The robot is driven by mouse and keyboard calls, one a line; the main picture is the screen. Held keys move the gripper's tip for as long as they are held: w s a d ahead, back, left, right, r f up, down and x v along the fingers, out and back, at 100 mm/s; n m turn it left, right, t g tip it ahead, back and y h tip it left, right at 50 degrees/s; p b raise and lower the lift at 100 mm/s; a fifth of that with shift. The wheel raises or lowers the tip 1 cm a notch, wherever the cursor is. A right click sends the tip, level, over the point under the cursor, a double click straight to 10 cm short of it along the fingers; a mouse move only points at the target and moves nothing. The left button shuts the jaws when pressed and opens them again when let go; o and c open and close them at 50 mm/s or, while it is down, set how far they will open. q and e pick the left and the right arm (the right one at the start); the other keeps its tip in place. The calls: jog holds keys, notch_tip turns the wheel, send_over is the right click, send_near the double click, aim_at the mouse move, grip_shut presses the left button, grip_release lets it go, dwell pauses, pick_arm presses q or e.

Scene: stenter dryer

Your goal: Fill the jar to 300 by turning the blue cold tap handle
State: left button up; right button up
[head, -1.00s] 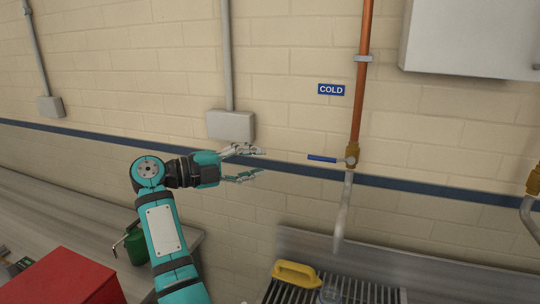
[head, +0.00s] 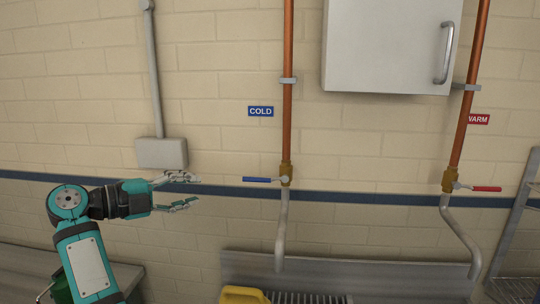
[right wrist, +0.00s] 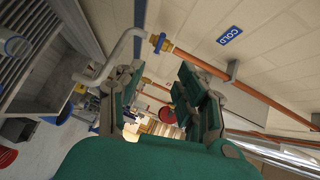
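The cold tap's blue handle (head: 257,180) lies level in the head view, pointing left from the brass valve (head: 286,174) on a copper pipe, beside the COLD sign (head: 261,111). The handle also shows small in the right wrist view (right wrist: 158,43). A grey spout (head: 282,235) hangs below the valve. My right gripper (head: 197,189) is open and empty, left of the handle's tip with a gap between. In the right wrist view its two green fingers (right wrist: 158,108) are spread apart. My left gripper is not in view.
A warm tap with a red handle (head: 487,189) is at right. A white wall cabinet (head: 388,45) hangs above. A grey junction box (head: 162,153) is behind my right gripper. Below are a metal splashback (head: 400,277), a slatted grille (head: 305,298) and a yellow object (head: 243,295).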

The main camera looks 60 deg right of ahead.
aim_at(251, 181)
jog(key=shift+d, duration=0.1)
dwell(0.3)
jog(key=shift+b+x, duration=0.55)
jog(key=shift+x, duration=8.15)
jog(key=shift+c, duration=0.4)
grip_shut()
jog(key=shift+f, duration=0.2)
